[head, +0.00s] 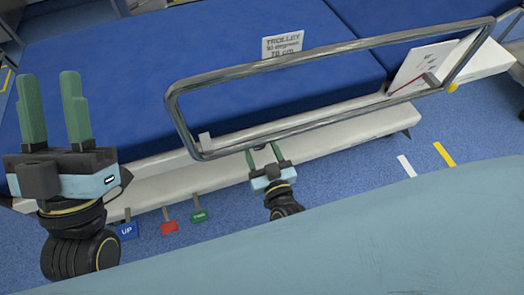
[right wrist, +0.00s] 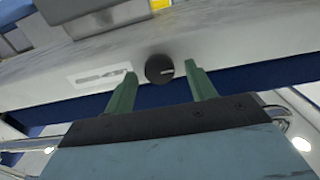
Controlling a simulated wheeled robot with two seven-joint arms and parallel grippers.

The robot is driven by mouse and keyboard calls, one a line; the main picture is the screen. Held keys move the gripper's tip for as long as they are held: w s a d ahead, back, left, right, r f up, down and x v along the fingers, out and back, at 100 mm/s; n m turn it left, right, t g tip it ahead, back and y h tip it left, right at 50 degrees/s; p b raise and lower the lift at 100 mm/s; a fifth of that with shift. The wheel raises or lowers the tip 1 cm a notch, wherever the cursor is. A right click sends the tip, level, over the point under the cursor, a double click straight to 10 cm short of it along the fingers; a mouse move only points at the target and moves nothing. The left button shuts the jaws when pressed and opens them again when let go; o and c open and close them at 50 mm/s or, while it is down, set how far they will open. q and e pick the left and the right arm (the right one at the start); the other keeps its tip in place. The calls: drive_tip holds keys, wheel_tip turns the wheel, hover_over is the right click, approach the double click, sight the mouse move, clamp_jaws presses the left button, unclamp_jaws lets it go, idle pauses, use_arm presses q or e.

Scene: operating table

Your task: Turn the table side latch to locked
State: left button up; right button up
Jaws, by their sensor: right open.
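The side latch appears as a round black knob (right wrist: 159,69) with a white mark pointing right, on the table's pale side rail in the right wrist view. A pale label plate (right wrist: 100,76) is left of it; its marking is too small to read. My right gripper (right wrist: 161,82) is open, its green fingers either side of the knob with gaps showing; I cannot tell how deep they reach. In the head view, my right gripper (head: 264,155) is at the table's near edge and the knob is hidden. My left gripper (head: 52,100) is open and empty at the left.
A metal guard rail (head: 330,58) stands above the right gripper, along the table's side. The blue mattress (head: 130,65) lies behind it. Pedals, blue (head: 127,230), red (head: 169,227) and green (head: 199,215), sit low at the left. Blue floor (head: 350,165) is open at right.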

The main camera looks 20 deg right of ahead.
drive_tip(key=shift+c, duration=0.3)
drive_tip(key=c, duration=0.9)
